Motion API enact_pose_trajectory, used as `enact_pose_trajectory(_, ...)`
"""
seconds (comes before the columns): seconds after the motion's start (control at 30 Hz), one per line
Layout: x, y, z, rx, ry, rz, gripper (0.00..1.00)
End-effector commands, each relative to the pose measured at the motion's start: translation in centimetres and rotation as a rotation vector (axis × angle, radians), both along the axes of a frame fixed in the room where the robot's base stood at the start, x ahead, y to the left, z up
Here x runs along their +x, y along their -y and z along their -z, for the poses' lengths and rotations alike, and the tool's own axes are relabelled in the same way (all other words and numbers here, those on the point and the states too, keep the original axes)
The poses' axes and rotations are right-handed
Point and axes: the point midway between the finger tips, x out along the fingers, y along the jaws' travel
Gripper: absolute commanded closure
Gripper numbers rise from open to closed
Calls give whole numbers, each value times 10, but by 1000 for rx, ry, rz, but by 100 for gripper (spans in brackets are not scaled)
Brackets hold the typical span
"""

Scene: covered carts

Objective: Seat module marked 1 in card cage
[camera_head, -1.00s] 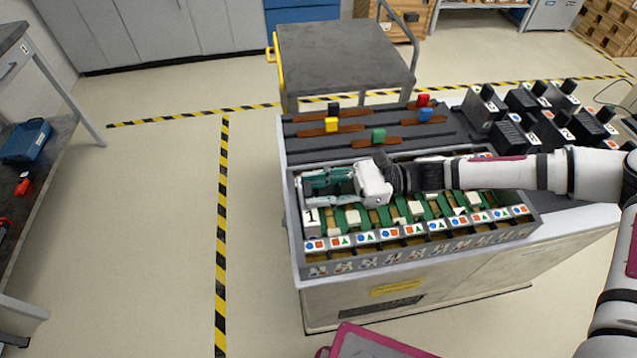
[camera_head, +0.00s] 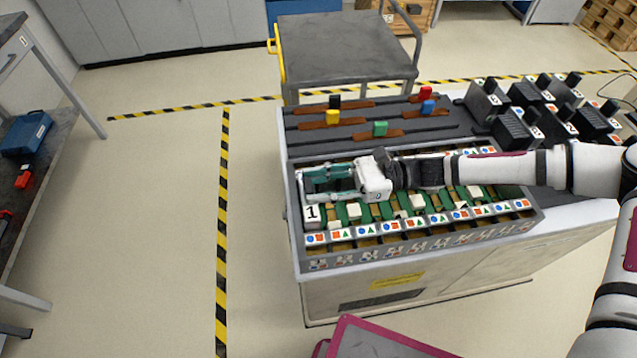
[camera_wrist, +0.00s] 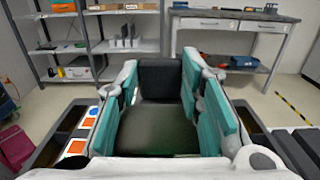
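The module marked 1 shows its white label (camera_head: 312,213) at the left end of the card cage (camera_head: 420,250), just behind the front row of coloured symbols. My gripper (camera_head: 327,181) is directly above it, covering most of its body. In the wrist view, the module's dark body (camera_wrist: 158,125) stands between the teal fingers, which close on its two sides. The module is at the leftmost slot. How deep it sits is hidden.
Several dark modules (camera_head: 515,130) with handles stand on the cart's right side. Coloured blocks, including a green one (camera_head: 380,128), sit on rails behind the cage. A grey cart (camera_head: 345,48) stands behind. A pink-edged case (camera_head: 375,340) lies in front.

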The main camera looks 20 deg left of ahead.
Motion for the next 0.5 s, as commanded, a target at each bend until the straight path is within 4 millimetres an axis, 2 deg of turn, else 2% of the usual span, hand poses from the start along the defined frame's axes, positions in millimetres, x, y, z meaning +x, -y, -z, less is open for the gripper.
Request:
enact_pose_trajectory(0.03,0,0,-1,1,-1,0,54)
enact_pose_trajectory(0.1,0,0,-1,1,-1,0,44)
enact_pose_trajectory(0.5,4,6,0,-2,1,2,44)
